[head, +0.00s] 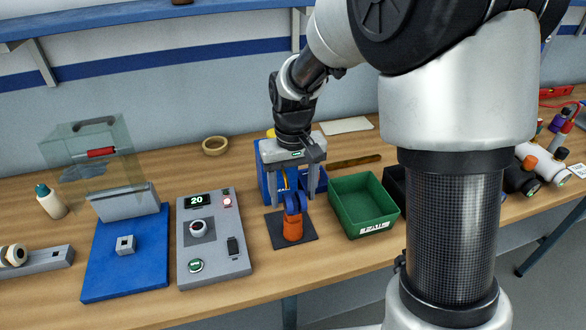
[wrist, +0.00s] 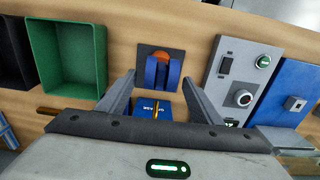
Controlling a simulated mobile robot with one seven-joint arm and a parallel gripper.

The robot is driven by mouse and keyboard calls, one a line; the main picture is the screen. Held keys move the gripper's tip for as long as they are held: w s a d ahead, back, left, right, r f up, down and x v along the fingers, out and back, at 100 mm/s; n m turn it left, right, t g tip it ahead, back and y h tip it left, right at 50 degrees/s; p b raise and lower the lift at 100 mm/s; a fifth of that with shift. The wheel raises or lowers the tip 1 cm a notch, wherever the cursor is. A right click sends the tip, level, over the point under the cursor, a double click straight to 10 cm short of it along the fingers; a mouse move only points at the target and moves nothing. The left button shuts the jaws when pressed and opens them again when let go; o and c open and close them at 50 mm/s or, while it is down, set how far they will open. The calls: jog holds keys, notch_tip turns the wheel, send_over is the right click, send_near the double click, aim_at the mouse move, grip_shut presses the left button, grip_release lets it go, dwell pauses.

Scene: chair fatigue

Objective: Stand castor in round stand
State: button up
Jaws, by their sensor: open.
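The castor (head: 293,202), blue with twin wheels, sits upright in the orange round stand (head: 293,229) on a dark square mat (head: 274,232). In the wrist view the blue castor (wrist: 163,73) covers most of the orange stand (wrist: 163,54). My gripper (head: 294,203) points down at the castor with its jaws open. One finger is on each side of the castor, and the wrist view shows a gap between each finger and the wheels. The castor's lower end is hidden.
A green bin (head: 361,230) stands close right of the mat, and a grey control box (head: 213,264) reading 20 stands left. A blue plate (head: 105,268) with a clear guard (head: 92,153) is farther left.

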notch_tip(320, 180, up, 17)
jog(key=shift+p, duration=0.4)
jog(key=s+d+r+m+t+p, duration=0.1)
jog(key=s+d, duration=0.3)
jog(key=s, duration=0.5)
jog(key=s+d+r+m+t+p, duration=0.1)
jog(key=s+d+t, duration=0.3)
jog(key=s, duration=0.5)
jog(key=shift+d+r+t, duration=0.15)
jog(key=shift+d+t, duration=0.15)
jog(key=shift+d, duration=0.25)
jog(key=shift+c, duration=0.4)
